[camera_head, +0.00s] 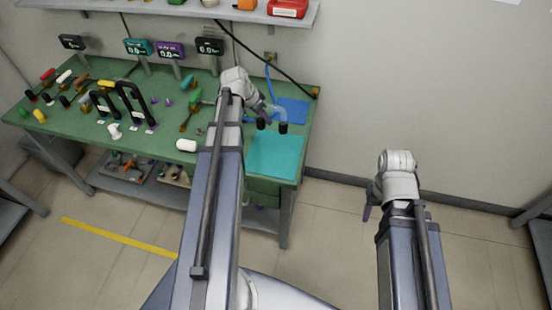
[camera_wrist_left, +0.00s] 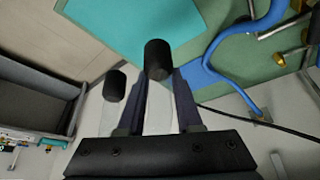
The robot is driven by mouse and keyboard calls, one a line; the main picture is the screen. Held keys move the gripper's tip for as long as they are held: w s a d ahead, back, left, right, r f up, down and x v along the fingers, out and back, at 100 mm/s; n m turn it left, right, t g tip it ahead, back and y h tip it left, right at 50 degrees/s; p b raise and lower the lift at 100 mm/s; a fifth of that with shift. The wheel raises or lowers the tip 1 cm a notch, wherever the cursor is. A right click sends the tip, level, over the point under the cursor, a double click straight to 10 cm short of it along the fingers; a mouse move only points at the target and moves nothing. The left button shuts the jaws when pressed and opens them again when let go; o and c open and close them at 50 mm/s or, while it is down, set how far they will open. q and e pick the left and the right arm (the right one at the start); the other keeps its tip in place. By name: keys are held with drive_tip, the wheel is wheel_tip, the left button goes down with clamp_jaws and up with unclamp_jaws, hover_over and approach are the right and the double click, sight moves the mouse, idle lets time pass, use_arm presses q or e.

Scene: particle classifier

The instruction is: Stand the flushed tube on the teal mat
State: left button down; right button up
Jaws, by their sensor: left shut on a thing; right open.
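The tube is a clear, bent one with two black ends; its clear arch (camera_head: 279,112) shows in the head view with the black ends pointing down. My left gripper (camera_head: 264,113) is shut on it above the bench, near the border of the blue mat and the teal mat (camera_head: 275,155). In the left wrist view, one black end (camera_wrist_left: 158,58) shows beyond the fingertips of my left gripper (camera_wrist_left: 155,82), and the other (camera_wrist_left: 115,84) to the left. The teal mat (camera_wrist_left: 150,25) looks bare. My right gripper (camera_head: 369,212) is open and empty, right of the bench.
A blue mat (camera_head: 293,110) lies behind the teal mat, with a blue hose (camera_wrist_left: 236,52) and brass fittings close by. Two dark arches (camera_head: 134,103), several displays and many small tools fill the left of the green bench. A shelf (camera_head: 200,10) hangs above.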

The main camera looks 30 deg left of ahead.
sight(263, 120)
use_arm(q)
drive_tip(key=f+b, duration=0.1)
drive_tip(key=f, duration=0.2)
drive_tip(key=shift+w+d+b, duration=0.2)
drive_tip(key=shift+d+b, duration=0.15)
drive_tip(key=shift+b, duration=0.05)
wheel_tip(263, 120, down, 10)
drive_tip(key=b, duration=0.9)
drive_tip(key=shift+b, duration=0.4)
use_arm(e)
wheel_tip(263, 120, down, 13)
drive_tip(key=shift+f, duration=0.15)
use_arm(q)
drive_tip(key=shift+f, duration=0.15)
drive_tip(key=c, duration=0.6)
unclamp_jaws()
drive_tip(key=shift+p+v, duration=0.7)
drive_tip(key=shift+v, duration=0.25)
drive_tip(key=p+v, duration=0.9)
drive_tip(key=v, duration=0.1)
drive_tip(key=shift+s, duration=0.25)
use_arm(e)
wheel_tip(263, 120, up, 11)
